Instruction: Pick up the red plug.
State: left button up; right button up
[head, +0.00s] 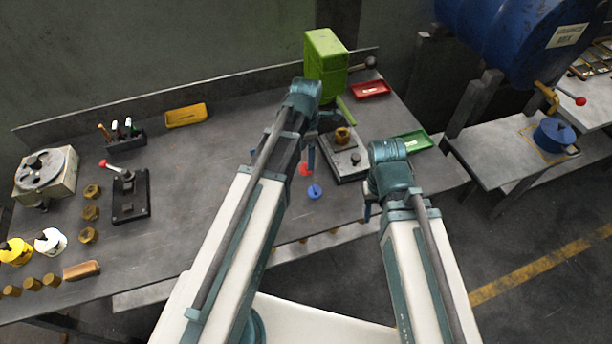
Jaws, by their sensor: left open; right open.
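The red plug (305,170) is a small red piece on the grey workbench, near the middle of the picture. It is partly hidden by my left arm and gripper. My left gripper (308,153) is open, just above the red plug in the picture; I cannot tell its height over the bench. My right gripper (369,208) is open near the bench's front edge, to the right of the plug, mostly hidden behind its own wrist. I see nothing held in either gripper.
A blue plug (314,192) lies just in front of the red one. The grey press base (345,162) with a brass part stands to the right, before the green press (325,62). Red (371,90), green (414,140) and yellow (186,115) trays sit around. The bench (190,190) is clear at centre left.

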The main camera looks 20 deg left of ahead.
aim_at(306, 169)
pick_arm(q)
jog(key=shift+f, duration=0.3)
jog(key=f+b, duration=0.5)
jog(key=shift+s+f, duration=0.1)
jog(key=shift+s, duration=0.15)
jog(key=c, duration=0.8)
